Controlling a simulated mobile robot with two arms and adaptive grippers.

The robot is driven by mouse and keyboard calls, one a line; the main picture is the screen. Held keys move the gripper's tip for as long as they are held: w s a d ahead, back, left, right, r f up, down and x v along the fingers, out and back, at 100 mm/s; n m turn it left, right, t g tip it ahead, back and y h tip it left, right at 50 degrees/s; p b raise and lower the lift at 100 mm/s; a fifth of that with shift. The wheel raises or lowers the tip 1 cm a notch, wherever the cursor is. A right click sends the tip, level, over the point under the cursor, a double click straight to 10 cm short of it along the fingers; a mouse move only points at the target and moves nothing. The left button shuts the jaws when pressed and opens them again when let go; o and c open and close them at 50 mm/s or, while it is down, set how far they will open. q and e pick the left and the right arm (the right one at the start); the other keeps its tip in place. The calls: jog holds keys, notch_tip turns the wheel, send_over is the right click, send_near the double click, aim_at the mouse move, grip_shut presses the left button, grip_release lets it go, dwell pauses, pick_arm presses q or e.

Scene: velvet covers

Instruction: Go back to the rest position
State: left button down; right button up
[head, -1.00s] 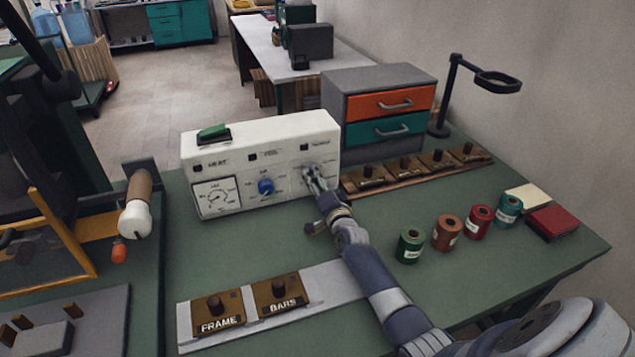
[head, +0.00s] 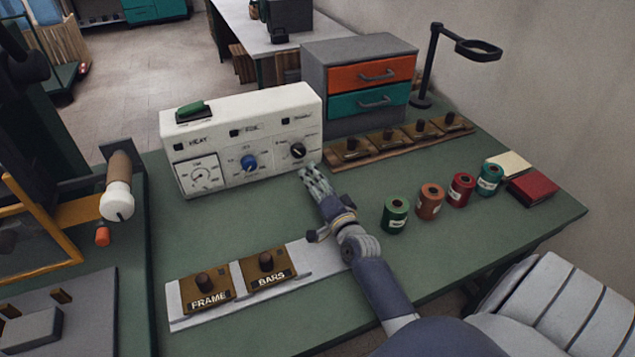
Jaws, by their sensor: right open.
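My right gripper (head: 314,176) is open and empty. It is over the green bench top, just in front of the lower right corner of the white control box (head: 240,135). A black knob (head: 297,151) on the box's right panel shows just beyond the fingertips, apart from them as far as I can see. My right arm reaches in from the lower right. My left gripper is not in view.
A drawer cabinet (head: 357,82) and a row of brown stamps (head: 399,143) stand behind the gripper. Several spools, including a green one (head: 395,215), stand to its right. FRAME (head: 206,294) and BARS (head: 266,271) stamps sit on a grey plate at the front. A magnifier lamp (head: 428,75) stands at the back right.

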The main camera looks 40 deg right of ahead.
jog(key=shift+s, duration=0.25)
dwell(0.4)
